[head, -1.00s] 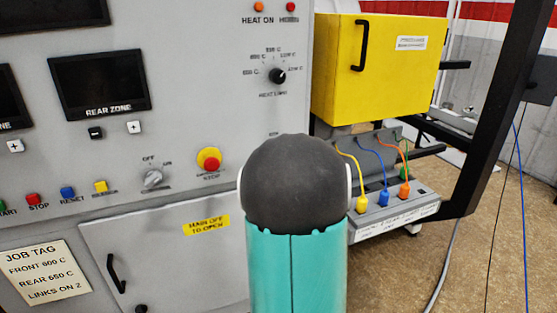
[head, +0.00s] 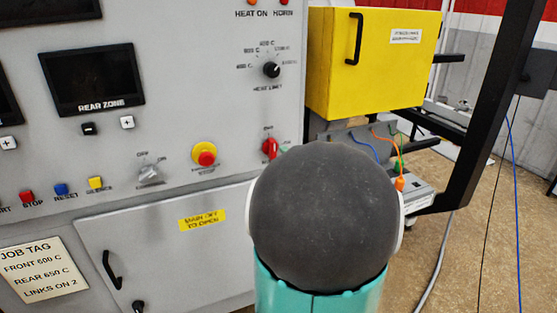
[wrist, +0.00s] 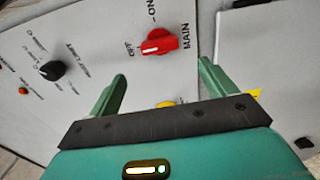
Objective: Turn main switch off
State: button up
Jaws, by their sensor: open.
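The red main switch knob (wrist: 158,44) is in the upper middle of the wrist view, beside OFF, ON and MAIN lettering. Its white mark is on the end toward OFF, so the knob appears to point at OFF. The knob also shows in the head view (head: 269,148), at the edge of my arm and roughly upright. My gripper (wrist: 162,69) is open and empty. Its green fingers are spread either side of the knob's line, with the knob beyond the tips and apart from them. In the head view the gripper is hidden behind my arm.
A red emergency stop on yellow (head: 204,154) sits left of the switch. A black heat limit knob (head: 271,70) is above it. A cabinet door (head: 150,245) lies below. A yellow box (head: 375,65) and cable sockets stand at the right.

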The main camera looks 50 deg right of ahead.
jog(key=v, duration=0.4)
jog(key=shift+s, duration=0.1)
dwell(0.4)
